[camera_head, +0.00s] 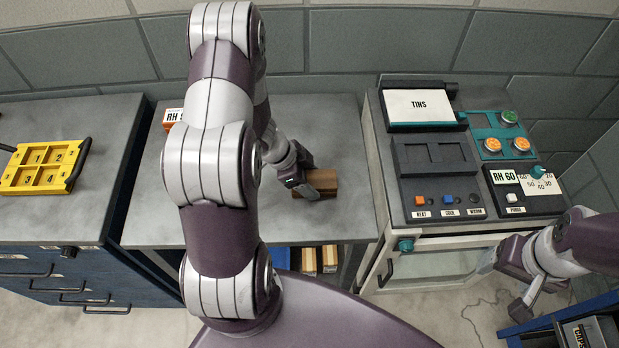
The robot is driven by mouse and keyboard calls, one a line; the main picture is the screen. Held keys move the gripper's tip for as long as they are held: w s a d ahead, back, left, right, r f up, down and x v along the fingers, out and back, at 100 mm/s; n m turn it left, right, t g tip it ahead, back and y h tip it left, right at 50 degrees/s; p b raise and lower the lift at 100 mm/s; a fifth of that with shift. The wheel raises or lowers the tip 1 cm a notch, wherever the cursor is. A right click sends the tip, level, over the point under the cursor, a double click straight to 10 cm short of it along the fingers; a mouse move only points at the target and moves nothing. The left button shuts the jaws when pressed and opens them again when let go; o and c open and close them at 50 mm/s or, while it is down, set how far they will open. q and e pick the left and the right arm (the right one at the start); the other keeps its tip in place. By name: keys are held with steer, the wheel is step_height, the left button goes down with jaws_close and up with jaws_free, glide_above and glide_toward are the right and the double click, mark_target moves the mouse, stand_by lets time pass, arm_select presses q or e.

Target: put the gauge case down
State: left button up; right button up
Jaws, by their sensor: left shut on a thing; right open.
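The gauge case appears to be the small brown wooden-looking box (325,177) at the right part of the grey bench (335,120). My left gripper (308,190) comes down over its left end and is shut on it; the fingers hide part of the box. The box is at or just above the bench top; I cannot tell whether it touches. My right gripper (526,302) is open and empty, low at the right in front of the machine.
An orange-and-white box labelled RH (172,117) stands on the bench, partly behind my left arm. A control machine (430,235) adjoins at right; a yellow numbered tray (18,187) lies on the left cabinet. Brown boxes (329,257) sit on a lower shelf. The bench behind the case is clear.

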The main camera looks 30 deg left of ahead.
arm_select(q)
steer(key=o, duration=1.4)
steer(key=shift+s, duration=0.1)
steer(key=p+v, duration=0.4)
steer(key=v, duration=0.8)
steer(key=w+d+r+n+t+y, duration=0.1)
steer(key=w+r+n+t+y, duration=0.1)
steer(key=w+r+n+y, duration=0.4)
steer(key=s+d+r+n+g, duration=0.3)
steer(key=s+d+n, duration=0.2)
steer(key=s+d, duration=0.5)
steer(key=shift+s+d+n+g+h, duration=0.3)
steer(key=shift+s+d+h, duration=0.1)
steer(key=shift+s, duration=0.5)
